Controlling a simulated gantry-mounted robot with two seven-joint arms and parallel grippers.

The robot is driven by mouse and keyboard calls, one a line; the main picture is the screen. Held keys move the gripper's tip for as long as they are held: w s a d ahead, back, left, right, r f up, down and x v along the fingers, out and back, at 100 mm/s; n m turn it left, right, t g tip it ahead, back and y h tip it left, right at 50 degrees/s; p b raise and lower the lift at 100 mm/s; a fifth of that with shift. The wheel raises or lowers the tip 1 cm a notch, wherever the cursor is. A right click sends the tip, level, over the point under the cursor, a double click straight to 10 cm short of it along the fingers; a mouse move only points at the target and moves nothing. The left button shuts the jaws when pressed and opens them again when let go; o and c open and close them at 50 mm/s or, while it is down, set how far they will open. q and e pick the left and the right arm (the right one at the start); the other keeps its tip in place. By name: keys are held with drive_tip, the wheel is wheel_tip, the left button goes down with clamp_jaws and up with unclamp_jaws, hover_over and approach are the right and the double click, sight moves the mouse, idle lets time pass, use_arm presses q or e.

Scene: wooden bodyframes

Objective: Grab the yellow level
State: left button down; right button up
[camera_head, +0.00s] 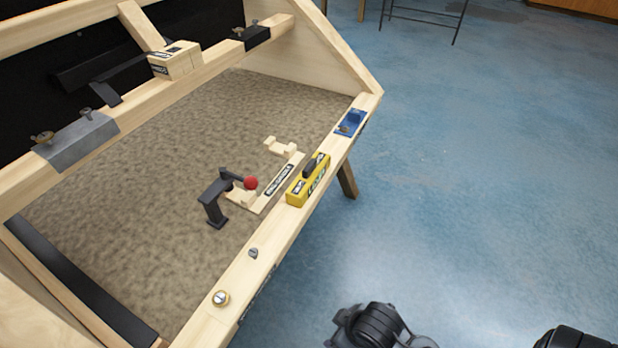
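The yellow level (308,182) is a small yellow block with black markings and a dark piece on top. It lies on the front wooden rail (282,227) of the frame, lengthwise along the rail. Dark parts of my arms show at the bottom edge, right of the rail and apart from the level. I cannot make out fingertips on either gripper. Nothing is seen touching the level.
A blue piece (351,122) sits farther up the same rail. Screws (220,298) stand on its lower part. A black bracket with a red ball (251,183) stands left of the level. The blue floor (470,180) to the right is clear.

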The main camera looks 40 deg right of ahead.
use_arm(q)
drive_tip(key=shift+c, duration=2.4)
unclamp_jaws()
drive_tip(key=shift+r, duration=0.1)
